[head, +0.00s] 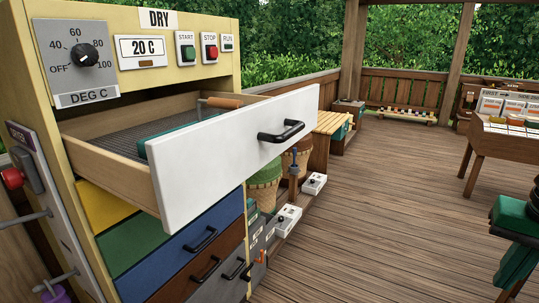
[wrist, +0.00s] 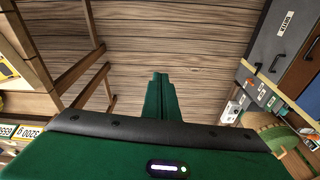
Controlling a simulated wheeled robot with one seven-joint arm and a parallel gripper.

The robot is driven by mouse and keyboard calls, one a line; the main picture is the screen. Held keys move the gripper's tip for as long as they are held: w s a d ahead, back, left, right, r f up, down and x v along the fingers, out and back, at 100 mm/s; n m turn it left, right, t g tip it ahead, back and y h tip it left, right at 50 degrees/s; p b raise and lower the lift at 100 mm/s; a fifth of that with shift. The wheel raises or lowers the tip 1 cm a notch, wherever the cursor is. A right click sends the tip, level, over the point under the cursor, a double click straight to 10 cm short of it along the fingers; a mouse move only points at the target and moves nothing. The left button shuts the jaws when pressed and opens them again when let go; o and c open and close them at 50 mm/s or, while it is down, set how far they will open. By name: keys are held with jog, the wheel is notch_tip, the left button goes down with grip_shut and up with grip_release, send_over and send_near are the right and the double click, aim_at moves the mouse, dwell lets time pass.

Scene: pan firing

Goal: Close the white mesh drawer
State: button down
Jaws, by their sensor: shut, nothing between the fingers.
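The white mesh drawer (head: 215,165) is pulled well out of the yellow cabinet in the head view, below the DRY panel. Its white front has a black bar handle (head: 281,132). Its wooden sides and grey mesh floor (head: 135,122) show. A green object and a wooden-handled object lie in it, partly hidden by the front. My green gripper is at the right edge of the head view (head: 507,292), partly cut off, far right of the drawer. Its fingers show shut and empty in the wrist view (wrist: 161,78), pointing over the floor.
Yellow, green, blue, brown and grey drawers (head: 172,247) sit shut beneath. A wooden table (head: 508,150) stands at the right. The deck floor (head: 390,190) between is clear.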

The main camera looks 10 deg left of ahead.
jog(key=w+a+r+n+t, duration=0.1)
jog(key=w+a+r+t, duration=0.1)
jog(key=w+a+r, duration=0.5)
jog(key=n+t+y, duration=0.2)
jog(key=t+y, duration=0.1)
jog(key=y, duration=0.1)
send_near(268, 159)
jog(key=s+d+r, duration=0.2)
jog(key=s+d, duration=0.3)
jog(key=s, duration=0.2)
jog(key=shift+w+a+f, duration=3.45)
jog(key=shift+a+f, duration=0.05)
jog(key=shift+f, duration=0.2)
jog(key=shift+w, duration=0.1)
